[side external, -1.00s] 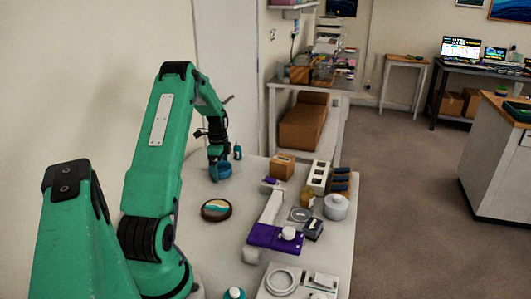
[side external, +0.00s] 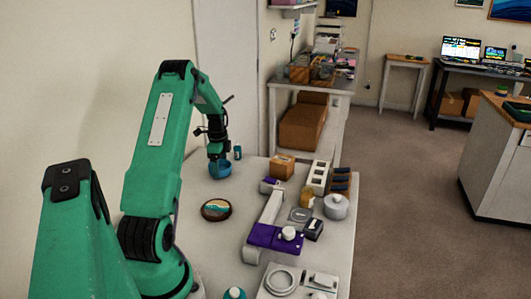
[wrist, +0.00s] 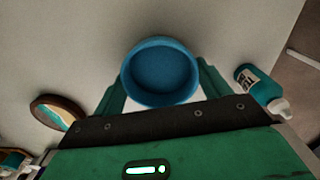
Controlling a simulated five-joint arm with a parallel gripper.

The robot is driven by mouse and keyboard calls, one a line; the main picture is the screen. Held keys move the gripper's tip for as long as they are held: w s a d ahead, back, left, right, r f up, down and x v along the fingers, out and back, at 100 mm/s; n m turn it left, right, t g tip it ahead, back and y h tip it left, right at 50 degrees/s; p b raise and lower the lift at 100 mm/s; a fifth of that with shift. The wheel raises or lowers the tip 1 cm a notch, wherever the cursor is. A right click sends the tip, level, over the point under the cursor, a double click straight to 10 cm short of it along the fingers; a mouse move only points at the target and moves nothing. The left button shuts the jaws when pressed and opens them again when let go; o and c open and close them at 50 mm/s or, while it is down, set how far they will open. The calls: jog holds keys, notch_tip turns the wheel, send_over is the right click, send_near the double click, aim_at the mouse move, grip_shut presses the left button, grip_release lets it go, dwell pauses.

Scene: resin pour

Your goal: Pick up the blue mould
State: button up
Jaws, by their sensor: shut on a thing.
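The blue mould (wrist: 160,74) is a round, shallow, open cup. In the wrist view it sits between the two green fingers of my gripper (wrist: 162,92), which are shut on its sides. In the side view the blue mould (side external: 220,171) is under my gripper (side external: 219,163) at the far left part of the white table. Whether its base touches the table is hard to tell. The inside of the mould looks empty.
A round wood-rimmed piece with teal (side external: 216,210) lies nearer on the table (side external: 205,240). A teal bottle (wrist: 258,84) stands right of the mould in the wrist view. A cardboard box (side external: 281,167), purple-and-white apparatus (side external: 275,237) and grey pot (side external: 336,206) stand to the right.

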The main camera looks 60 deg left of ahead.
jog(key=shift+r, duration=0.5)
notch_tip(320, 180, up, 2)
jog(key=shift+r, duration=0.2)
jog(key=w+d+r, duration=0.5)
jog(key=d+r, duration=0.2)
jog(key=d, duration=0.3)
jog(key=shift+d, duration=0.25)
jog(key=shift+d, duration=0.1)
